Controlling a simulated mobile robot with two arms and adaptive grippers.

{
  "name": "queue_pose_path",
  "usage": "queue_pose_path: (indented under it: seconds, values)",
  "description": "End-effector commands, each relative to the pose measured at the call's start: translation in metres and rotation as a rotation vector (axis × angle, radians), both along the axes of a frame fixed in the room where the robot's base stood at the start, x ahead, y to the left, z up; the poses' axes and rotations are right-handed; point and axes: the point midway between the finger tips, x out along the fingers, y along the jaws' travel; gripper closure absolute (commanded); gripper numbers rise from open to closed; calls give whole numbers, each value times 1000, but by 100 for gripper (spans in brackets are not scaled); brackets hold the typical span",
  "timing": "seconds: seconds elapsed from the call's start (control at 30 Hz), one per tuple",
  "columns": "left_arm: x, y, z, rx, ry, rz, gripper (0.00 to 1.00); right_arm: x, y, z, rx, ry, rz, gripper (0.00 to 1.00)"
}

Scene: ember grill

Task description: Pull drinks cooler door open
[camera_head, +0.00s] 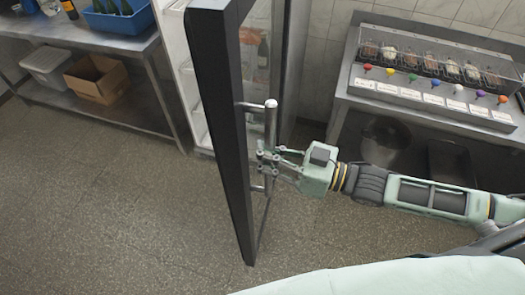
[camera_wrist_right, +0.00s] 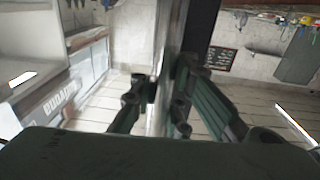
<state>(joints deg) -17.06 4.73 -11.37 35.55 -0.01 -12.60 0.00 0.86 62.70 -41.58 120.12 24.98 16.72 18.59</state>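The drinks cooler door (camera_head: 222,125) has a dark frame with glass and stands swung well out from the white cooler body (camera_head: 190,75), with shelves showing in the gap. A vertical metal bar handle (camera_head: 270,125) runs along the door's right side. My right gripper (camera_head: 267,158) is at the lower part of the handle, its fingers around the bar. In the right wrist view, the bar (camera_wrist_right: 164,75) passes between the two fingers (camera_wrist_right: 162,95), which look closed in on it; contact is partly hidden. My left gripper is not in view.
A steel table (camera_head: 110,45) at the left bears a blue crate (camera_head: 125,20), with a cardboard box (camera_head: 97,80) on its lower shelf. A steel counter (camera_head: 430,105) with skewers and coloured knobs stands at the right. The floor (camera_head: 110,200) left of the door is clear.

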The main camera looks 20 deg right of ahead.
Motion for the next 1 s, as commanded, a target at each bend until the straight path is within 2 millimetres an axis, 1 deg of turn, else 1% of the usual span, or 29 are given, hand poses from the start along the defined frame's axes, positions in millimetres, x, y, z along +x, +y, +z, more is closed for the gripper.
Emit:
queue_pose_path:
  seconds: [0.03,0.37,0.67,0.77,0.87,1.0]
  values:
    - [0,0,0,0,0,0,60,-3,2,-1,3,6,5,93]
    - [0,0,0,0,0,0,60,-2,1,-1,1,4,2,64]
    - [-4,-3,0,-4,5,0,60,-1,0,-1,-1,4,1,64]
    - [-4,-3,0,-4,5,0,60,-4,-4,-2,-2,6,0,64]
    - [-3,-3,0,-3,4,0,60,-10,-12,-3,-3,8,-1,64]
    - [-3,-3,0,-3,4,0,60,-24,-30,-4,-5,10,1,64]
